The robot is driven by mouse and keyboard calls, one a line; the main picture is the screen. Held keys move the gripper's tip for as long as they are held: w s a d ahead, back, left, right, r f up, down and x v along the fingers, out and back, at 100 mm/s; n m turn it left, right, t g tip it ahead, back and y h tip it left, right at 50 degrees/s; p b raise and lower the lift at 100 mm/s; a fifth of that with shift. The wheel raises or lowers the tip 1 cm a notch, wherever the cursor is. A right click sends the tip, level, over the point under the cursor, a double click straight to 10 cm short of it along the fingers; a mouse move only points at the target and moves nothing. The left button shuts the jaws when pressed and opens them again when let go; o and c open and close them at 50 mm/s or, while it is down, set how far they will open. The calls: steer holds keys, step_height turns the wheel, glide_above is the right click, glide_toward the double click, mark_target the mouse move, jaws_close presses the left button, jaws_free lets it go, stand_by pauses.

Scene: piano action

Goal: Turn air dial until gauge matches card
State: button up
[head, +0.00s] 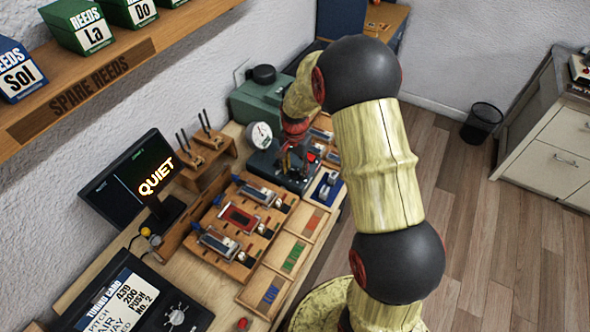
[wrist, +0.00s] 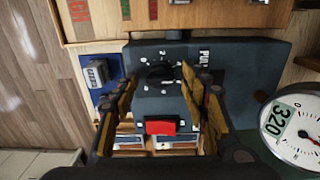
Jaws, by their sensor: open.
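The air dial (wrist: 162,72) is a dark round knob with numbers around it, on a dark blue-grey box (wrist: 262,55) in the wrist view. My gripper (wrist: 157,85) is open, its two fingers on either side of the dial in that view; I cannot tell how far above it they are. In the head view my gripper (head: 297,150) is over the box and covers the dial. The round white gauge (wrist: 299,133) has a green window reading 320; it also shows in the head view (head: 259,135). The tuning card (head: 120,303) lists 439, 200, PUSH and No.2.
A red rocker switch (wrist: 160,127) sits on the box beside the dial. A screen (head: 140,185) reads QUIET. A wooden rack (head: 240,222) with reed blocks stands on the bench near the box. A green machine (head: 262,98) is behind the gauge. A shelf (head: 85,85) overhangs at left.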

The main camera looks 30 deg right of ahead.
steer(key=shift+c, duration=1.3)
jaws_close()
